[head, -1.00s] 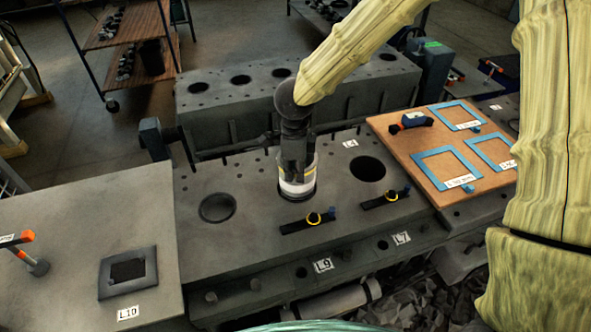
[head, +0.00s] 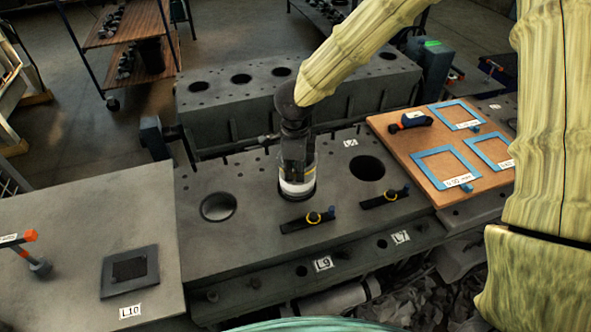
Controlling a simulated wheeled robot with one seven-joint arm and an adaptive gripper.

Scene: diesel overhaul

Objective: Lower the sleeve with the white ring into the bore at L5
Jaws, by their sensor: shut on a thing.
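The sleeve with the white ring (head: 298,187) stands upright in the middle of the grey engine block deck (head: 240,245). A yellow band shows above its white ring. My gripper (head: 297,165) points straight down and is shut on the sleeve's upper part. The sleeve's lower end is at a dark bore opening, whose rim shows as a thin dark edge around it. I cannot tell how deep it sits. The label behind the sleeve, near the right bore, is too small to read surely. No L5 label is clearly readable.
Open bores lie left (head: 218,207) and right (head: 367,168) of the sleeve. Two dark bars with yellow rings (head: 308,221) (head: 385,198) lie in front. A brown board (head: 405,155) with blue frames is at right. A grey table (head: 60,240) holds a dark square pad (head: 130,270).

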